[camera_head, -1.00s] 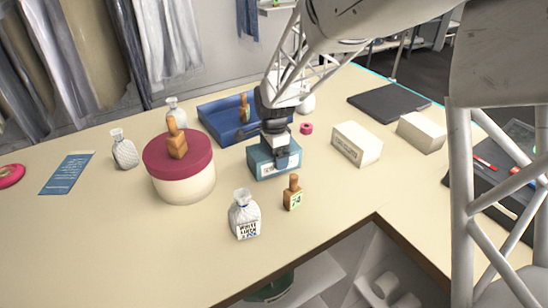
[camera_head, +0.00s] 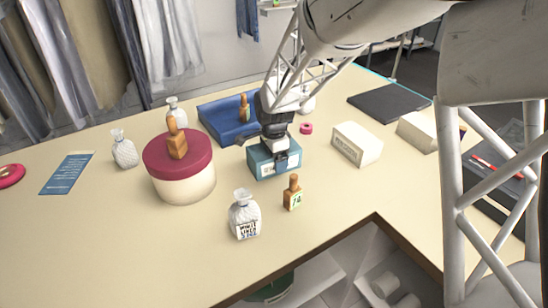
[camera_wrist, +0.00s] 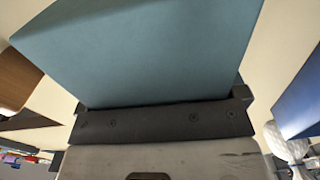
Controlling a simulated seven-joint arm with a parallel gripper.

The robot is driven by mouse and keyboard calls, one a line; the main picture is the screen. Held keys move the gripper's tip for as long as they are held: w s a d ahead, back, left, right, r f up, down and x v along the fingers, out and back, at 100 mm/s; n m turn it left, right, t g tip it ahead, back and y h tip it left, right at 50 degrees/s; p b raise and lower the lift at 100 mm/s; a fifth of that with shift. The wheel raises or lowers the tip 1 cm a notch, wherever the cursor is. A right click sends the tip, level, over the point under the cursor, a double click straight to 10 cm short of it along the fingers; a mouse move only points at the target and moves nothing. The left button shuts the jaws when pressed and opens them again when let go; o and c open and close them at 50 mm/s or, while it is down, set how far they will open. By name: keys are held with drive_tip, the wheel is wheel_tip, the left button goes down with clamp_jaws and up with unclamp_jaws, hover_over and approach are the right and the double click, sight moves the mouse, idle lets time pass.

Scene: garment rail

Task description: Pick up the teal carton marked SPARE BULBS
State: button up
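The teal carton (camera_head: 262,158) stands on the table near the middle of the head view, with a pale label on its front side. My gripper (camera_head: 280,156) is over it from above, with one dark finger against the front face; the far finger is hidden. In the wrist view the carton (camera_wrist: 150,50) fills the space between the fingers, close against the dark gripper body. The fingers appear shut on its sides. The label's words are too small to read, and I cannot tell whether the carton is clear of the table.
A round red-lidded box (camera_head: 182,188), a white bottle (camera_head: 244,218) and a brown stamp (camera_head: 292,194) stand nearby. A blue tray (camera_head: 215,118) is behind, a white carton (camera_head: 357,144) to the right. The table's front edge is bare.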

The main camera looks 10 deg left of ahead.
drive_tip(key=shift+r, duration=0.15)
drive_tip(key=shift+c, duration=0.3)
drive_tip(key=shift+r, duration=4.9)
